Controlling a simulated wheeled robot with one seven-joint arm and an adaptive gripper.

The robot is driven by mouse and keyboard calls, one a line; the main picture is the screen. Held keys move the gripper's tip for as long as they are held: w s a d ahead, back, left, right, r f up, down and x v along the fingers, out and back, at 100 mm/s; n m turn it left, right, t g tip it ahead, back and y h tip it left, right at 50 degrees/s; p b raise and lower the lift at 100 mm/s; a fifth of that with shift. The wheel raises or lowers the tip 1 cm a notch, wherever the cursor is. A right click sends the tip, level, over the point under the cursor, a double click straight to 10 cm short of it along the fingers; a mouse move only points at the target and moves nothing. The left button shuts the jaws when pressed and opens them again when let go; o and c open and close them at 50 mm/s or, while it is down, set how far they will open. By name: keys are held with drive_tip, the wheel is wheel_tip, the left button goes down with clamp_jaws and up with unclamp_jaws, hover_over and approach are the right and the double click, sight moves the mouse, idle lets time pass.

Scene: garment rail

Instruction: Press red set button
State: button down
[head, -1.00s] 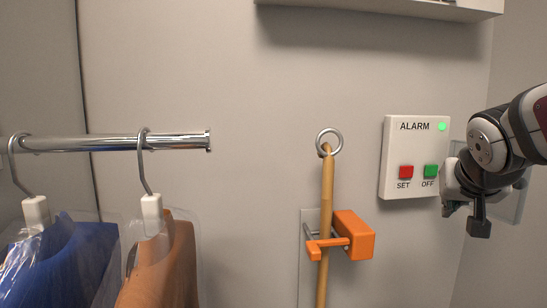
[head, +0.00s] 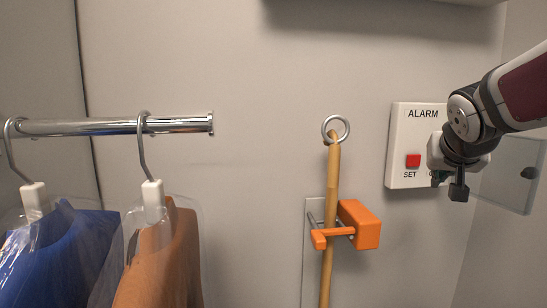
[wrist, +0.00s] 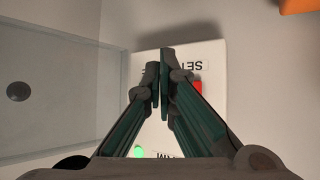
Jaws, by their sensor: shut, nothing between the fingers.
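The white alarm box (head: 398,140) is on the back wall at the right in the head view. Its red SET button (head: 413,160) shows clear of my arm, just left of my gripper. In the wrist view the red button (wrist: 198,88) shows partly, beside the right finger. My gripper (head: 437,180) is shut and empty, in front of the box's right part. In the wrist view its fingertips (wrist: 160,58) meet over the box, apart from the red button in the picture.
A clear hinged cover (head: 513,175) with a dark knob stands open at the box's right. An orange clamp (head: 366,226) holds a wooden pole (head: 331,190) to the left. A chrome rail (head: 100,126) with covered garments is farther left. The wall between is clear.

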sight(420, 166)
drive_tip(key=shift+w+a+b, duration=0.1)
drive_tip(key=shift+w+b, duration=0.7)
drive_tip(key=shift+w, duration=1.55)
drive_tip(key=shift+w, duration=0.1)
drive_tip(key=shift+w+b, duration=0.3)
drive_tip(key=shift+w, duration=0.4)
drive_tip(key=shift+s, duration=0.15)
idle(0.5)
drive_tip(key=shift+s, duration=0.7)
drive_tip(key=shift+s, duration=0.1)
drive_tip(key=s+p, duration=0.1)
drive_tip(key=s, duration=0.3)
drive_tip(key=shift+s, duration=0.4)
